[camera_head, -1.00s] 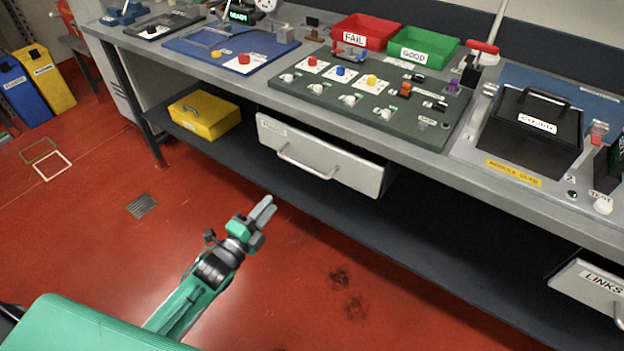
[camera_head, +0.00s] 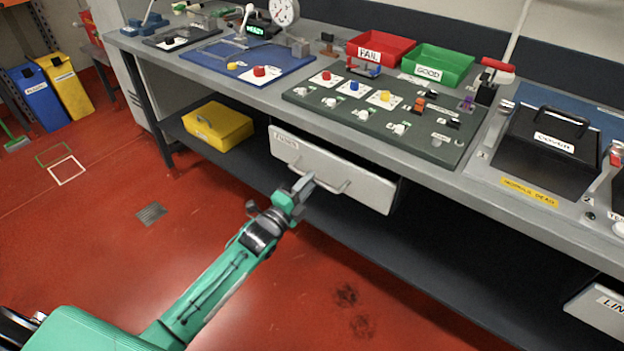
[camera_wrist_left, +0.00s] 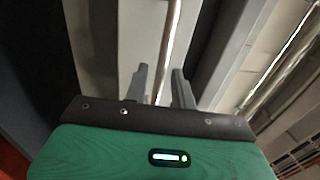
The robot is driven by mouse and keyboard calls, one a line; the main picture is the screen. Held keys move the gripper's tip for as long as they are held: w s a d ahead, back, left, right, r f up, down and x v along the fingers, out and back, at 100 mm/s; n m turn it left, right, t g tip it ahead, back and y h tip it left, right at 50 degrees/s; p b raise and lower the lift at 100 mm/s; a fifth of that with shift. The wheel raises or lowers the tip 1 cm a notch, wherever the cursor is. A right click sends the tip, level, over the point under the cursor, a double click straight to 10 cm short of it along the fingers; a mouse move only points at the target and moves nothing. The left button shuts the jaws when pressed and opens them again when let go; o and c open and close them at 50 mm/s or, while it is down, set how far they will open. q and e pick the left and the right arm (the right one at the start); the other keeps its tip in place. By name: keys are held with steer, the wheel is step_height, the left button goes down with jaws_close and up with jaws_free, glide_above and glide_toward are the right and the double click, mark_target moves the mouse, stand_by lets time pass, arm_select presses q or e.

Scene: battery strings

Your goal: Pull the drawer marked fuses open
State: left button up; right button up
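The drawer marked fuses (camera_head: 372,190) is a pale box front under the bench. Its small label (camera_head: 286,141) is at the upper left, and a bar handle (camera_head: 330,190) runs across its front. I see no clear gap showing it pulled out. My left gripper (camera_head: 304,184) is in front of the handle's left part and overlaps it in the head view. In the left wrist view, its two grey fingers (camera_wrist_left: 160,86) are apart, and a thin pale bar (camera_wrist_left: 170,45) runs between them in the picture. Contact cannot be told. My right gripper is out of view.
A yellow box (camera_head: 218,125) sits on the lower shelf (camera_head: 440,255), left of the drawer. Another drawer, its label partly cut off, (camera_head: 598,306) is at the lower right. The bench top (camera_head: 390,150) overhangs the drawer. The red floor in front is clear.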

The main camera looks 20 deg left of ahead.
arm_select(q)
steer(key=shift+x, duration=0.95)
jaws_close()
